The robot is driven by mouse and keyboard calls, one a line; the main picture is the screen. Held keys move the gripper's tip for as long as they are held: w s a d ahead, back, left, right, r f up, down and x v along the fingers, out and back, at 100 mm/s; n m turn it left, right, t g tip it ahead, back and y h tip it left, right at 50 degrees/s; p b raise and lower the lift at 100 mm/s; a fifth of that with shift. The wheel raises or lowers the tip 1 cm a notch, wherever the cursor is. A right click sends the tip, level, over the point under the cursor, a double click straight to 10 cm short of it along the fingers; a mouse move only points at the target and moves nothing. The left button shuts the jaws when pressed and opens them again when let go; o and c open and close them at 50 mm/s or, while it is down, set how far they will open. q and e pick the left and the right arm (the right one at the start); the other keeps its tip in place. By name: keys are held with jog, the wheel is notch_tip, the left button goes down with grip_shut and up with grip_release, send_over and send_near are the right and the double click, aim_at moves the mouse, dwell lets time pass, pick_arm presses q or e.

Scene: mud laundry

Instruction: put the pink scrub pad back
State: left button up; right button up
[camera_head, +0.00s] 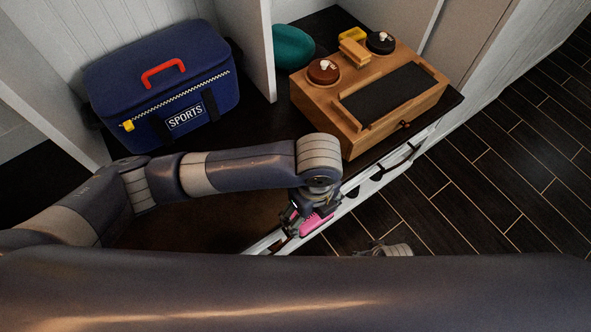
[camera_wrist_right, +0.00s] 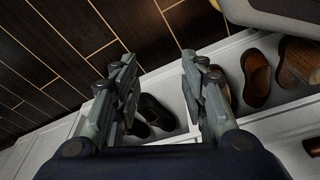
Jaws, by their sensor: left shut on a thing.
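The pink scrub pad (camera_head: 316,223) is held in my left gripper (camera_head: 307,218), whose fingers are closed on it and partly hide it. They hang over the bench's front edge, above the white shoe rack, in the head view. The wooden shoe-care box (camera_head: 364,134) stands on the dark bench top at the back right, apart from the pad. My right gripper (camera_wrist_right: 158,72) is open and empty in the right wrist view, above the shoe rack (camera_wrist_right: 156,84). In the head view only a small part of it shows low at the centre, behind my own arm.
A blue sports bag (camera_head: 161,82) stands on the bench at left. A teal rounded object (camera_head: 293,47) sits beside the box. The box carries two round tins, a brown one (camera_head: 323,71) and a black one (camera_head: 380,43). Brown shoes (camera_wrist_right: 256,77) and dark shoes (camera_wrist_right: 157,112) fill the rack.

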pick_arm(q)
jog(key=w+a+b, duration=0.1)
jog(key=w, duration=0.4)
jog(key=w+a+f+b, duration=0.1)
jog(key=w, duration=0.4)
jog(key=w+a, duration=0.1)
jog(key=w, duration=0.4)
jog(key=shift+w+f+b, duration=0.2)
jog(key=shift+f+b, duration=0.05)
jog(key=shift+b, duration=0.15)
notch_tip(320, 180, down, 3)
jog(key=shift+r+b, duration=0.1)
jog(key=shift+b, duration=0.4)
jog(key=shift+f, duration=0.35)
pick_arm(e)
jog(key=w+v, duration=0.3)
jog(key=v, duration=1)
jog(key=shift+w+r+t, duration=0.4)
jog(key=shift+r, duration=0.25)
pick_arm(q)
jog(key=shift+f, duration=0.1)
jog(key=o, duration=1)
jog(key=shift+r, duration=0.35)
notch_tip(320, 180, up, 12)
jog(key=p, duration=0.3)
jog(key=shift+f, duration=0.2)
pick_arm(e)
notch_tip(320, 180, down, 11)
jog(key=shift+a+g, duration=0.15)
jog(key=shift+g, duration=0.15)
